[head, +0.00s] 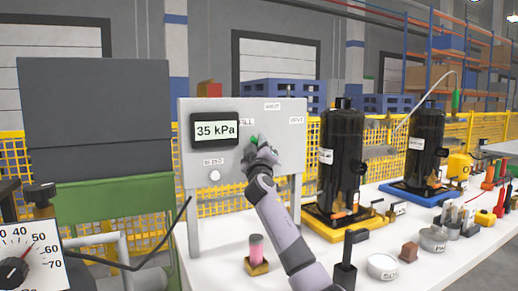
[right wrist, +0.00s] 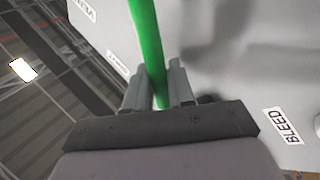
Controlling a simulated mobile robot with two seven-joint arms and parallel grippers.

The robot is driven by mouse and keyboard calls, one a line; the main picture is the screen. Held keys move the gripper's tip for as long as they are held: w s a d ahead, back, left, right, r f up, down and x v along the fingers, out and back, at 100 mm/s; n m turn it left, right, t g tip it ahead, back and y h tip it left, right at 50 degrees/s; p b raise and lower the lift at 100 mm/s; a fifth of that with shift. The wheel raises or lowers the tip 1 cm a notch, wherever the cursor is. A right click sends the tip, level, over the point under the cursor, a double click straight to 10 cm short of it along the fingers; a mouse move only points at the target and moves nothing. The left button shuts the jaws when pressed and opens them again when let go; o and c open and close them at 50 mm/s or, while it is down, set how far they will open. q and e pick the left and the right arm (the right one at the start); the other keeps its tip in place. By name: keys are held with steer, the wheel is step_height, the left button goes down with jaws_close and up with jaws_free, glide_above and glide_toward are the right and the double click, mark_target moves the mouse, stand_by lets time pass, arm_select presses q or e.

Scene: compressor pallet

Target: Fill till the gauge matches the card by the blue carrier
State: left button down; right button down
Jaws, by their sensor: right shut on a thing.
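A grey panel (head: 285,170) carries a gauge display (head: 214,130) reading 35 kPa. Labels FILL, SHUT and VENT surround its green valve handle (head: 254,139). My right gripper (head: 262,155) is shut on the handle; the right wrist view shows the green bar (right wrist: 147,45) between its fingers. The visible handle tip points up and left, near FILL; its exact setting is partly hidden by the gripper. The blue carrier (head: 398,190) stands at the right under a black compressor (head: 425,145). A small white card (head: 399,208) stands near it, its writing too small to read. My left gripper is not visible.
A second black compressor (head: 342,160) stands on a yellow carrier (head: 318,226). A dial (head: 28,254) is at lower left. A white BLEED label (right wrist: 283,126) is on the panel.

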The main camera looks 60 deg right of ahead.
steer(key=shift+w+a+f+n, duration=0.1)
steer(key=shift+a+f+n, duration=0.05)
steer(key=shift+n, duration=0.25)
steer(key=c, duration=1.1)
jaws_free()
steer(key=v, duration=0.7)
steer(key=shift+b, duration=0.35)
